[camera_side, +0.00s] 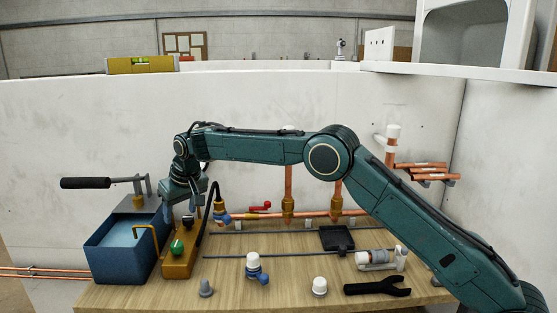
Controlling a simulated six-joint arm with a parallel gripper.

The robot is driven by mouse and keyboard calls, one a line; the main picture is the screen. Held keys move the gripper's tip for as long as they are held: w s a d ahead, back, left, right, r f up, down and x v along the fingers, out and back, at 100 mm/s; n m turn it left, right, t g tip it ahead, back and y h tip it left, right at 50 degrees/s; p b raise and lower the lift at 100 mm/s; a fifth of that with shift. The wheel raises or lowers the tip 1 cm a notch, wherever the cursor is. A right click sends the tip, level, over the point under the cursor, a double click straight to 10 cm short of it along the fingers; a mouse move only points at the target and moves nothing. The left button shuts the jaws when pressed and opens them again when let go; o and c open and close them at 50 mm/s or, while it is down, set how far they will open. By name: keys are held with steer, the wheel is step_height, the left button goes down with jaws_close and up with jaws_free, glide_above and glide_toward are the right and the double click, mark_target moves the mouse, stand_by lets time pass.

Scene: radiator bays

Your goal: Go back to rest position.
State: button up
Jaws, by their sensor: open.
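My arm reaches from the lower right across the board. My gripper (179,206) points down at the left, above and between the blue water tank (124,262) and the brass-coloured block (177,265) with a green knob (177,246). Its fingers are small in the picture and apart, with nothing seen between them. I cannot tell whether it touches the tank's rim or the block.
A white and blue valve (253,265), a grey cone (206,288), a white cap (320,286) and a black wrench (377,287) lie along the front of the wooden board. Copper pipes (289,195) rise behind. A black-handled lever (86,183) stands above the tank.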

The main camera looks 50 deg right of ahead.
steer(key=s+d+r, duration=0.5)
steer(key=s+r, duration=0.3)
steer(key=s, duration=0.3)
steer(key=s+d+r, duration=0.4)
steer(key=s+r, duration=0.4)
steer(key=s, duration=0.3)
steer(key=s+d+f, duration=0.1)
steer(key=s+f, duration=0.1)
steer(key=s, duration=0.7)
steer(key=s+d+f, duration=0.2)
steer(key=s, duration=0.7)
steer(key=s+d+f+t, duration=0.1)
steer(key=s+f, duration=0.1)
steer(key=s, duration=0.8)
steer(key=shift+d, duration=0.3)
